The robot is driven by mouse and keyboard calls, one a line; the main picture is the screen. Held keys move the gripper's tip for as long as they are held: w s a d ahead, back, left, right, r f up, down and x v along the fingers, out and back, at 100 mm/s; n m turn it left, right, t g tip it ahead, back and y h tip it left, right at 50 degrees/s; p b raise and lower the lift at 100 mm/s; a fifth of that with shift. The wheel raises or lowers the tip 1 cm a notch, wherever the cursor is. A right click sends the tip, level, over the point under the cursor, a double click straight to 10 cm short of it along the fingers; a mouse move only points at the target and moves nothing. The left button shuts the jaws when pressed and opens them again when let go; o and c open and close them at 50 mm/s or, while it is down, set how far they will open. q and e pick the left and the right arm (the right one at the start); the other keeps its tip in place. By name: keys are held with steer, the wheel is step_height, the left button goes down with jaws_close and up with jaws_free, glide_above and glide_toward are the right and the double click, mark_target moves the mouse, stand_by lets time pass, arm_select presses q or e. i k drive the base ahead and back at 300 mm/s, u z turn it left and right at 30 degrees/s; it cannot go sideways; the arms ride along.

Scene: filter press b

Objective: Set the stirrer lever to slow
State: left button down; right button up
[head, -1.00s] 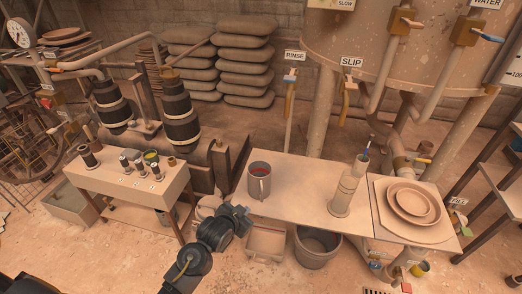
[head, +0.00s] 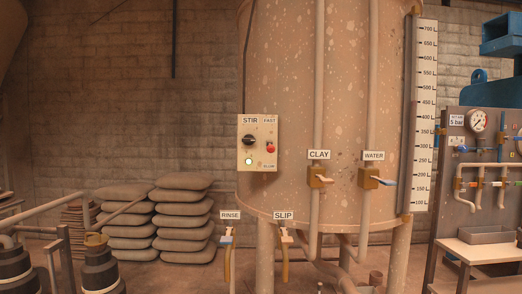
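The stirrer panel (head: 258,143) is a cream box labelled STIR on the left part of the big tank (head: 340,100) in the head view. Neither of my grippers shows in this view.
Below the panel are the RINSE tap (head: 227,238) and SLIP tap (head: 285,237). The CLAY valve (head: 318,178) and WATER valve (head: 374,180) stick out from the tank. Stacked sacks (head: 182,222) stand at left, and a gauge panel (head: 482,150) at right.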

mark_target(271, 148)
steer(key=u, duration=0.95)
steer(key=i, duration=0.45)
steer(key=z, duration=2.1)
